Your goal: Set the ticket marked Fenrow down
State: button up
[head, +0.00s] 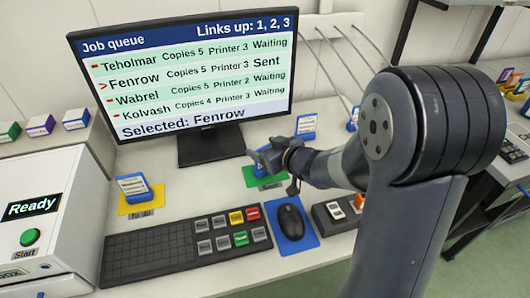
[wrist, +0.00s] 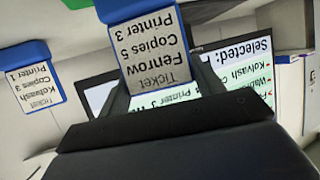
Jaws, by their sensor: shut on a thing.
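My gripper (head: 274,158) is shut on the Fenrow ticket, a blue-edged block (head: 260,158) with a white label. In the wrist view, which is upside down, the ticket (wrist: 148,45) reads Fenrow, Copies 5, Printer 3, between my fingers. In the head view it is over or at the green mat (head: 250,180) in front of the monitor; I cannot tell whether it touches. My gripper hides part of the mat. The monitor (head: 190,75) shows Fenrow as Sent and selected.
A blue ticket stands on the yellow To do mat (head: 130,211). Another ticket (head: 306,126) stands behind my gripper. A Kolvash ticket (wrist: 32,78) shows in the wrist view. The keyboard (head: 150,250), mouse (head: 290,222) and switch box (head: 335,212) lie in front.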

jog(key=shift+f, duration=0.1)
jog(key=shift+f, duration=0.3)
jog(key=o, duration=1.3)
jog(key=shift+s+d+r, duration=0.15)
jog(key=shift+r, duration=0.35)
jog(key=p+v, duration=0.3)
jog(key=v, duration=0.8)
jog(key=shift+s+d, duration=0.25)
jog(key=shift+f, duration=0.1)
